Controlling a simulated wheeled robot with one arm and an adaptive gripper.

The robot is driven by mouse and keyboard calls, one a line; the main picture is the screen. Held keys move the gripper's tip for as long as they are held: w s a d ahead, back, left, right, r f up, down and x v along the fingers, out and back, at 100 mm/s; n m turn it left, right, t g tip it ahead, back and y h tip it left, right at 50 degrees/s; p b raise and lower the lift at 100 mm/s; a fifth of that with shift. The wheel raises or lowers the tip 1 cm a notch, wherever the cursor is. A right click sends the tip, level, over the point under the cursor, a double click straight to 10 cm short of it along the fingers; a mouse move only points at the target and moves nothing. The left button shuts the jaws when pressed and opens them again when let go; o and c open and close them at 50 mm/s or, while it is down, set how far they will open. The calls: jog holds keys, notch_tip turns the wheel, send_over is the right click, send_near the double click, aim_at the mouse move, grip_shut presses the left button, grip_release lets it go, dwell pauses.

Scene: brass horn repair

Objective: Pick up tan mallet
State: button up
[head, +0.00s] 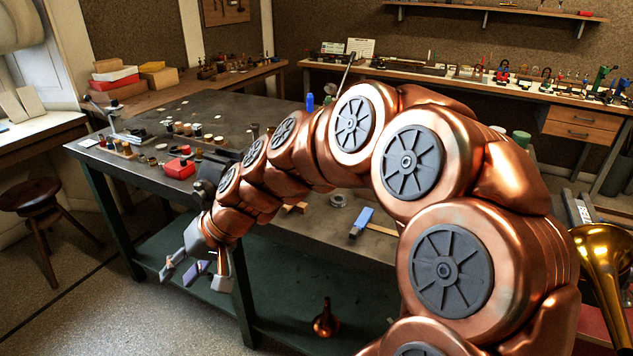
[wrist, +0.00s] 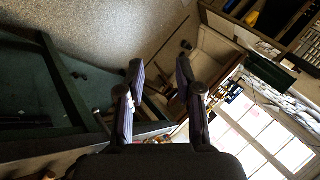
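I cannot make out a tan mallet for certain in either view. A small tan wooden piece (head: 297,208) lies on the workbench (head: 232,112), partly hidden behind my arm; I cannot tell what it is. My gripper (head: 195,273) hangs in front of the bench's near edge, below the level of its top. In the wrist view my gripper (wrist: 160,67) has its fingers spread apart, with nothing held between them. My arm covers much of the bench's right part.
A blue-topped tool (head: 362,220) lies right of my forearm. A dark stool (head: 43,203) stands at left. A brass horn (head: 605,262) is at right. The floor (head: 130,305) at lower left is clear.

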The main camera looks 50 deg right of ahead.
jog(key=w+d+m+t+h+b, duration=0.1)
jog(key=w+d+m+t, duration=0.3)
jog(key=d, duration=0.5)
jog(key=w+d+m+t+h, duration=0.1)
jog(key=w+d+m+t, duration=0.1)
jog(key=w+d, duration=0.55)
jog(key=s+d+f+m+h, duration=0.1)
jog(key=d+m+h, duration=0.1)
jog(key=d, duration=0.7)
jog(key=s+d+f+m+t+h, duration=0.1)
jog(key=s+d+f+m+h, duration=0.1)
jog(key=d, duration=0.8)
jog(key=s+d+f+m+h+b, duration=0.1)
jog(key=s+d+f+m+h, duration=0.1)
jog(key=d, duration=0.7)
jog(key=shift+s+d+m+t+h, duration=0.15)
jog(key=shift+m+t+h, duration=0.25)
jog(key=shift+m, duration=0.8)
jog(key=shift+d+f, duration=0.1)
jog(key=shift+d, duration=0.15)
jog(key=shift+a+p+x, duration=0.15)
jog(key=shift+x, duration=0.75)
jog(key=shift+a+p+x, duration=0.15)
jog(key=shift+x, duration=0.8)
jog(key=shift+f+p+x, duration=0.2)
jog(key=shift+p+x, duration=0.15)
jog(key=shift+x, duration=1.6)
jog(key=shift+s, duration=0.1)
